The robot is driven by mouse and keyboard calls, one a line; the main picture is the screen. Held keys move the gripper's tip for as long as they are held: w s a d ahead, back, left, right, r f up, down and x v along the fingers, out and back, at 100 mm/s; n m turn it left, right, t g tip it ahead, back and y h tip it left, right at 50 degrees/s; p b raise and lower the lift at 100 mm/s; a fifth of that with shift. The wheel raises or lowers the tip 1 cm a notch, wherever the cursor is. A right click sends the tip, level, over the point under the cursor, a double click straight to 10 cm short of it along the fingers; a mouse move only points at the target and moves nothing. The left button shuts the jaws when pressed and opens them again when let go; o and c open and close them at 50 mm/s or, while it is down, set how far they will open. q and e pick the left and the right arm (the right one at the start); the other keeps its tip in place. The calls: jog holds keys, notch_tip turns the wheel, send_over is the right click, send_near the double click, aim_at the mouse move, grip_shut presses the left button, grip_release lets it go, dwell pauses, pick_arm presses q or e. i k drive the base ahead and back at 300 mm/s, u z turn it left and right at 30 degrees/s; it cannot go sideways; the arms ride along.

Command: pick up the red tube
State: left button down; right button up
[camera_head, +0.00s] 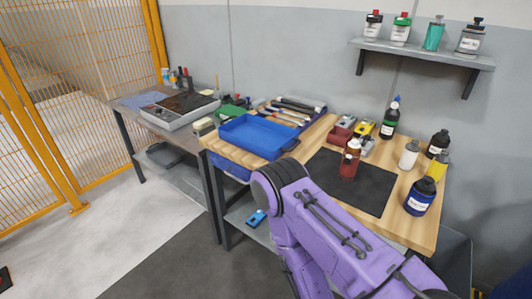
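No item is clearly a tube that is red. A red-brown bottle (350,158) with a pale label stands upright on the black mat (378,189) on the wooden table. A dark red open bin (341,133) sits just behind it. A purple arm of mine reaches up from the bottom right, in front of the table, and hides part of its front edge. Neither of my grippers is in view.
A blue tray (257,137) lies left on the wooden table. Several bottles, including a navy one (420,196), crowd its right side. A grey workbench (131,104) stands further left. A shelf (425,54) with bottles hangs above.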

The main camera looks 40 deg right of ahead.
aim_at(348, 167)
jog(key=u, duration=0.6)
jog(key=i, duration=1.35)
jog(key=z, duration=2.45)
